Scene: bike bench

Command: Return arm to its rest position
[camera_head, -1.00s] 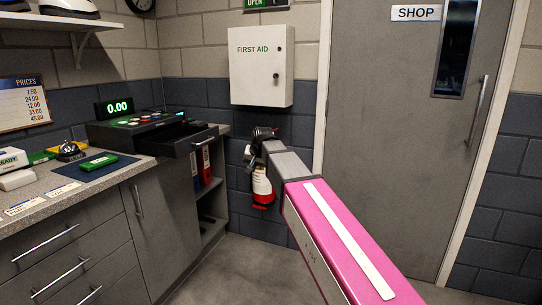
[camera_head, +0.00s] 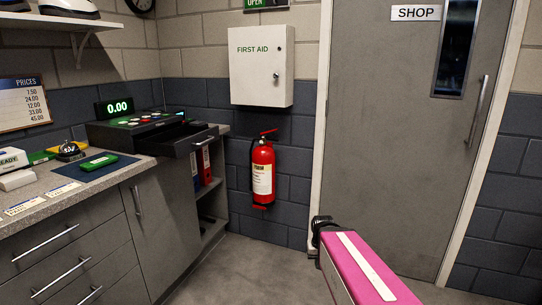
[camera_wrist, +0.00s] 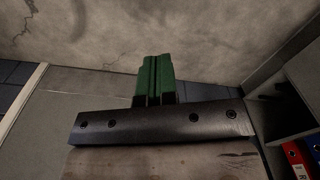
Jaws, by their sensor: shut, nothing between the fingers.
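My gripper (camera_wrist: 153,75) shows in the wrist view as two green fingers side by side, shut with nothing between them. They stick out beyond a dark bar with screws, over bare grey concrete floor. In the head view my pink and grey arm (camera_head: 362,270) reaches in from the lower right, low in front of the door. Its dark far end shows there, but the green fingers cannot be made out.
A grey door (camera_head: 400,130) stands behind my arm. A red fire extinguisher (camera_head: 262,175) hangs below the first aid cabinet (camera_head: 262,65). The open drawer (camera_head: 190,142) juts out above shelves with binders (camera_wrist: 302,160). The floor (camera_head: 250,270) between counter and arm is clear.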

